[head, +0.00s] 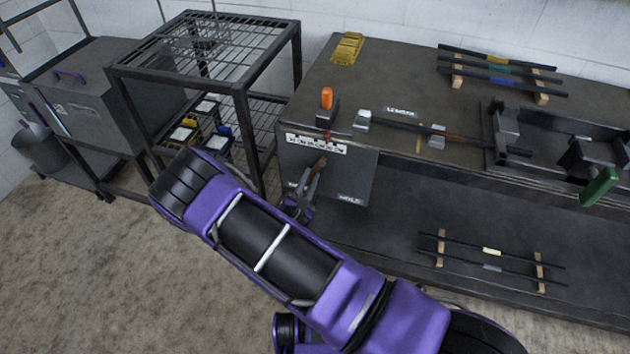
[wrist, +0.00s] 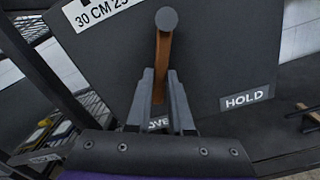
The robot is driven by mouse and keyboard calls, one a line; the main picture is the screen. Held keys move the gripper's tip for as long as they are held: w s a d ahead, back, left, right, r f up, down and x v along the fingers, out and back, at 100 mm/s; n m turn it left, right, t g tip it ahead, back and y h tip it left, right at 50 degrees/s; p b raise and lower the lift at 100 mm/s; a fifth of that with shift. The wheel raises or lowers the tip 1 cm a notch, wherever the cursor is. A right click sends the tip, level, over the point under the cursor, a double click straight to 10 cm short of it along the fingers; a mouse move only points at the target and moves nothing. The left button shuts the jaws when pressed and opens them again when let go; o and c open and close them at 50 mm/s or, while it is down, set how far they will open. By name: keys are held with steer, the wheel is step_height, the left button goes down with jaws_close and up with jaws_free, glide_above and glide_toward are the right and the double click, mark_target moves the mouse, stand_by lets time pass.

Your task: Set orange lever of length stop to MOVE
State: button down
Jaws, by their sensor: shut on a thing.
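The orange lever (wrist: 163,52) hangs from a round grey pivot on a dark panel (wrist: 215,60) in the wrist view. It looks brownish in shadow and points down, near the partly covered MOVE label (wrist: 158,123). The HOLD label (wrist: 247,99) is to the right, clear of the lever. My gripper (wrist: 164,84) is shut on the lever, one finger on each side; the fingers hide the lever's lower end. In the head view the lever (head: 321,166) and my gripper (head: 306,187) are small, in front of the panel (head: 352,178) at the bench's left end.
A bright orange handle (head: 327,97) stands on the bench top (head: 385,75) above the panel. A rod (head: 395,122) lies along the bench toward a clamp fixture with a green handle (head: 599,187). A wire rack (head: 245,60) stands left of the bench. Rods lie on the lower shelf.

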steer(key=shift+w+a+r+m, duration=0.15)
steer(key=shift+a+r+m, duration=0.2)
steer(key=shift+m, duration=0.55)
steer(key=shift+a, duration=0.1)
steer(key=c, duration=0.8)
jaws_free()
steer(key=v, duration=1.7)
steer(key=shift+s, duration=0.2)
